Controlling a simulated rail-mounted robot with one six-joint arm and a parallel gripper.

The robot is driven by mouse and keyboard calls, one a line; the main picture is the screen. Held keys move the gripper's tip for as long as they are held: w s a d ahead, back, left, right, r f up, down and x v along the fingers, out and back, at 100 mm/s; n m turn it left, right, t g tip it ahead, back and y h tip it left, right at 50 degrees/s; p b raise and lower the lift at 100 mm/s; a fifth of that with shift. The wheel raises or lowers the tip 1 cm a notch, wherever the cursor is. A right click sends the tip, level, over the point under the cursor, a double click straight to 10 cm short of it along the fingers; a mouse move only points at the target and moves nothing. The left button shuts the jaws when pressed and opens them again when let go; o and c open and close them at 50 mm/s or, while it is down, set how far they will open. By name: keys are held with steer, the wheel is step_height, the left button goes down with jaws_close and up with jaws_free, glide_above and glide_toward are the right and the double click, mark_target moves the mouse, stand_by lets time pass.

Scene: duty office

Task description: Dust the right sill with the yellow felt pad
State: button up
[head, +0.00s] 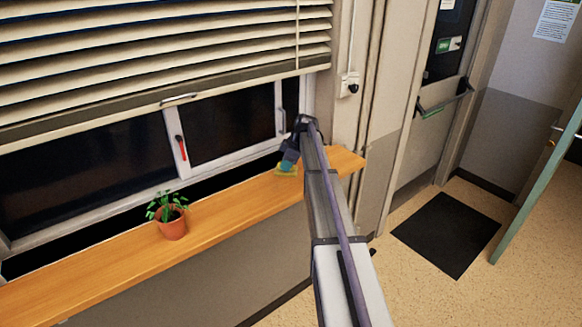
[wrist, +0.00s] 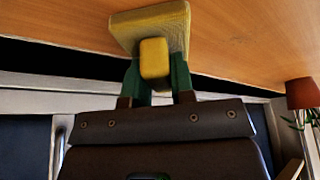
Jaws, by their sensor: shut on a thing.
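The wooden sill (head: 110,258) runs below the window, from the lower left to the right in the head view. The yellow felt pad (head: 284,172) is at the sill's right part, against or very close to its top; I cannot tell if it touches. It has a block-like yellow grip. My gripper (head: 289,163) is shut on this grip from above. In the wrist view, which looks upside down, the green fingers of my gripper (wrist: 157,64) stand on both sides of the grip, and the pad (wrist: 150,22) lies flat along the sill (wrist: 250,40).
A potted plant (head: 172,226) stands on the sill left of the pad; its pot (wrist: 304,93) shows at the wrist view's right edge. Raised blinds (head: 150,60) hang above. The window frame (head: 178,146) backs the sill. The sill between plant and pad is clear.

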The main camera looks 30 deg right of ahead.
steer(key=shift+w, duration=0.55)
steer(key=shift+r, duration=0.1)
step_height(320, 180, up, 6)
steer(key=p, duration=0.6)
step_height(320, 180, up, 3)
steer(key=p, duration=0.3)
steer(key=shift+f, duration=0.2)
